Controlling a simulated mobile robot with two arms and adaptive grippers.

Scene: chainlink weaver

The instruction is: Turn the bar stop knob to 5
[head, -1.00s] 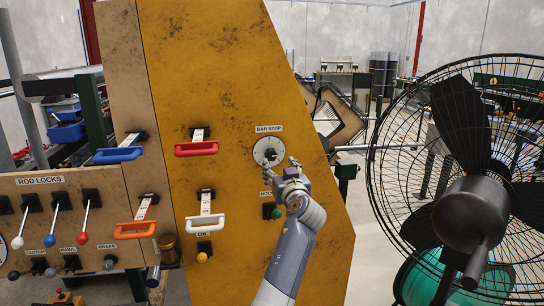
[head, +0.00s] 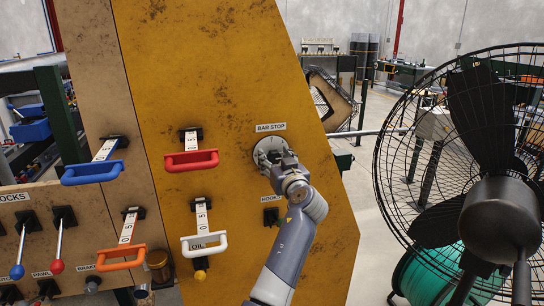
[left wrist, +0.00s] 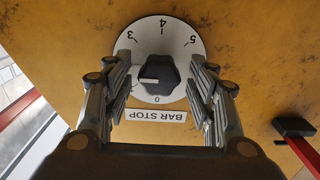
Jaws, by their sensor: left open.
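The bar stop knob is a dark lobed knob (left wrist: 168,70) on a round white dial (left wrist: 163,30) on the yellow panel. In the left wrist view the dial is upside down and shows 3, 4, 5 and 0; my finger hides part of its left side. A pale mark on the knob points left in that view, between 0 and 3. My left gripper (left wrist: 162,88) is open, with one finger on each side of the knob; I cannot tell whether they touch it. In the head view my left gripper (head: 273,156) covers much of the dial (head: 262,146).
Below the dial is a HOOKS label with a dark switch (head: 271,217). Red (head: 191,160) and white (head: 204,243) pull handles stick out to the left. A large caged fan (head: 480,180) stands to the right of the panel.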

